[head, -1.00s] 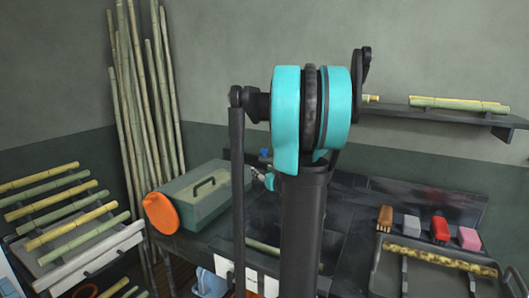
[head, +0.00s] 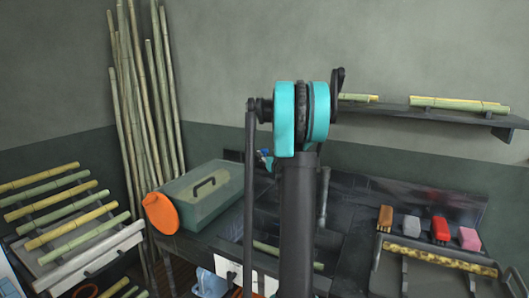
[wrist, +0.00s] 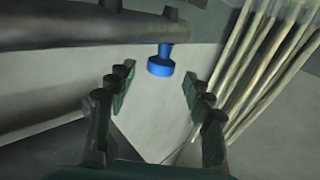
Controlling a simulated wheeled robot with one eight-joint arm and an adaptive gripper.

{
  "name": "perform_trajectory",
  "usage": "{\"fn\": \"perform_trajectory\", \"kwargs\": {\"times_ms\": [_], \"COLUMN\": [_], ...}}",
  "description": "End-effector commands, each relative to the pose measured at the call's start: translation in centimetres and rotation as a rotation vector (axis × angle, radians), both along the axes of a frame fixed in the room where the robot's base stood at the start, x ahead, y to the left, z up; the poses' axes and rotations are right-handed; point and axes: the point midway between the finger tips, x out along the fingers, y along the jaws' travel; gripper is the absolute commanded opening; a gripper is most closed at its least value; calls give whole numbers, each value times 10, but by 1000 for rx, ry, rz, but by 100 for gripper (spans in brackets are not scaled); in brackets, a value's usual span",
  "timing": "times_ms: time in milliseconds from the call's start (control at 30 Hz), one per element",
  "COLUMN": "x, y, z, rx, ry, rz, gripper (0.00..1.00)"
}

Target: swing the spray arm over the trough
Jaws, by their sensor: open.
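In the wrist view, a thick dark grey tube (wrist: 80,28) crosses the upper left, with a blue nozzle (wrist: 160,64) hanging from it; this looks like the spray arm. My gripper (wrist: 158,88) is open, its two fingers apart with nothing between the pads. The nozzle shows in the gap, slightly above the fingertips in the picture; I see no contact. In the head view, a small blue part (head: 265,157) shows left of my arm, and my gripper is hidden behind my arm. The trough cannot be made out clearly on the dark bench (head: 345,235).
Tall canes (head: 145,90) lean in the corner. A cane rack (head: 65,215) is at left. Several brushes and blocks (head: 412,224) lie at right, below a wall shelf (head: 440,116).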

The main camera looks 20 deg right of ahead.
Motion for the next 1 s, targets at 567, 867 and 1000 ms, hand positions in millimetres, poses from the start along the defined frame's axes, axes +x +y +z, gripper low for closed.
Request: {"fn": "perform_trajectory", "kwargs": {"times_ms": [567,867,1000], "x": [47,47,47], "y": [-3,-3,-3], "z": [0,0,0], "rx": [0,0,0], "ry": [0,0,0], "rz": [0,1,1], "gripper": [52,31,13]}}
